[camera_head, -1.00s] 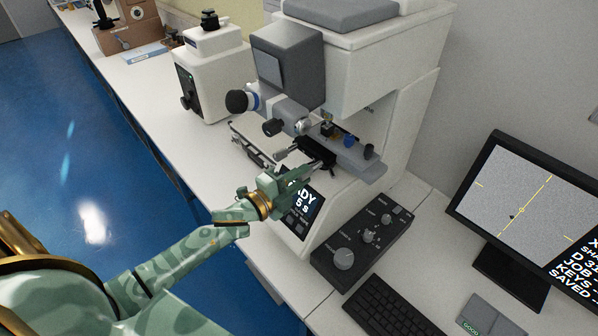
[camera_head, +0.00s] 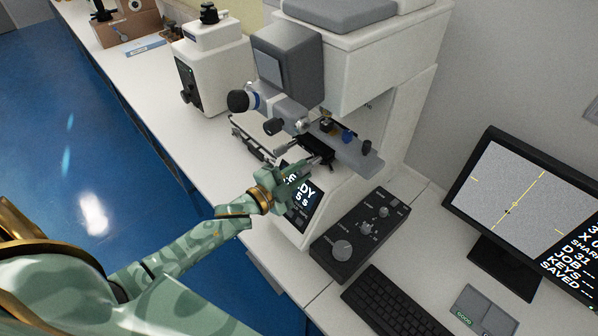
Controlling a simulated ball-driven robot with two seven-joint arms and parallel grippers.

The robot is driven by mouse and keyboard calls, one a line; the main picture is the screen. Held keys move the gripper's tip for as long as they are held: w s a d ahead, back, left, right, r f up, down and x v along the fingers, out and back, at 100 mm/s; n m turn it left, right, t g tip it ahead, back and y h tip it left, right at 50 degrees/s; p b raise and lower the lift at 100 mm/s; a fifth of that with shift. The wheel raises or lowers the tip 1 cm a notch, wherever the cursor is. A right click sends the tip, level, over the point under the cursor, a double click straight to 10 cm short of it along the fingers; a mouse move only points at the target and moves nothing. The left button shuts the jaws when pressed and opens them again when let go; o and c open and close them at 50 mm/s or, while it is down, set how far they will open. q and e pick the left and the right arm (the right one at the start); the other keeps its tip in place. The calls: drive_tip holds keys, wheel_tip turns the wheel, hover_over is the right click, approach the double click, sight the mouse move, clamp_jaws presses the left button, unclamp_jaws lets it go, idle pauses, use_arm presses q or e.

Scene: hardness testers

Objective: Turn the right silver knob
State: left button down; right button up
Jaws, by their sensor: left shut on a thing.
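The large white hardness tester (camera_head: 345,75) stands on the bench with a dark stage (camera_head: 317,149) at its front. My left gripper (camera_head: 316,162) reaches in from the left to the front of this stage, above the tester's small black display (camera_head: 302,206). Its fingers are shut on a small silver knob at the stage front; the fingers hide most of this knob, so its turn angle cannot be read. My right gripper is not in view.
A keyboard (camera_head: 392,307) and monitor (camera_head: 515,215) stand farther right. A smaller white tester (camera_head: 215,70) is behind left. The turret and eyepiece (camera_head: 238,101) overhang the stage.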

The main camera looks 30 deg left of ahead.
use_arm(q)
drive_tip(key=c, duration=1.2)
unclamp_jaws()
drive_tip(key=shift+c, duration=0.2)
drive_tip(key=b+v, duration=0.1)
drive_tip(key=v, duration=1.5)
drive_tip(key=shift+s+a+f, duration=0.1)
drive_tip(key=shift+a, duration=0.05)
